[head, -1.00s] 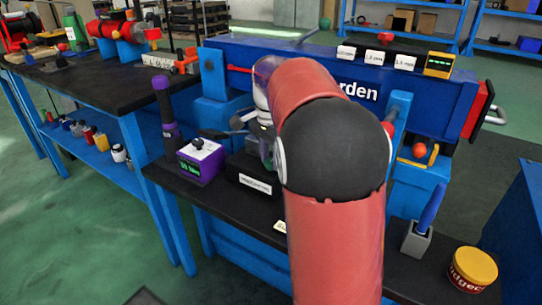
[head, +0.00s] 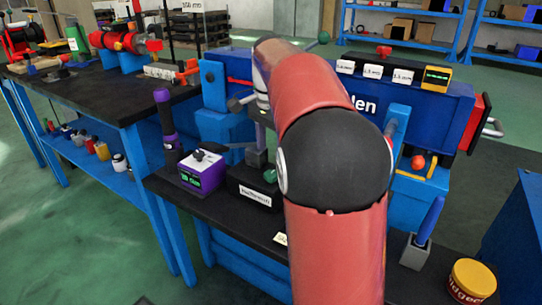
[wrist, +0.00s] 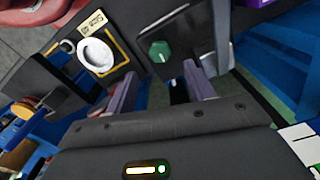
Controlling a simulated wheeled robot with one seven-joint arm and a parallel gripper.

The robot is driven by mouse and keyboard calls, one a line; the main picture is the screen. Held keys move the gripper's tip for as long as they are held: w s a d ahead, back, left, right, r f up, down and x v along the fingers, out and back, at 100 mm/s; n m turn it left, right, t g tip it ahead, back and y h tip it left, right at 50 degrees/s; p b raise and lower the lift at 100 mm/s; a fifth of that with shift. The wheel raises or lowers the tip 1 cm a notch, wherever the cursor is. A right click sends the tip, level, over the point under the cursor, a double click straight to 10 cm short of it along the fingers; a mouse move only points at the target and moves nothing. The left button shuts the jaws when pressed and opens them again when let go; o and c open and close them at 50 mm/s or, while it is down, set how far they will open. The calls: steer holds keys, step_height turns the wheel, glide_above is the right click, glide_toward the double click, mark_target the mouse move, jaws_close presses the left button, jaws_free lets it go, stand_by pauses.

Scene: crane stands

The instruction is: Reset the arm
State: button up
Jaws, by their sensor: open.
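My red and black arm crosses the middle of the head view, its forearm reaching up and away over the black workbench (head: 160,185). It hides much of the bench middle and the blue machine (head: 215,125) behind. My gripper (wrist: 160,88) shows in the wrist view as two greyish-purple fingers, apart, with nothing seen between them but the scene beyond. A green knob on a dark box (wrist: 160,52) lies beyond the fingers. A green knob also shows in the head view (head: 270,175), beside the forearm.
A purple box with a green display (head: 203,172) and a dark upright tool (head: 166,120) stand left of the arm. A grey holder with a blue handle (head: 417,250) and a yellow-lidded tub (head: 473,280) stand right. The floor at left is open.

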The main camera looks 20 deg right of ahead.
steer(key=shift+r, duration=0.45)
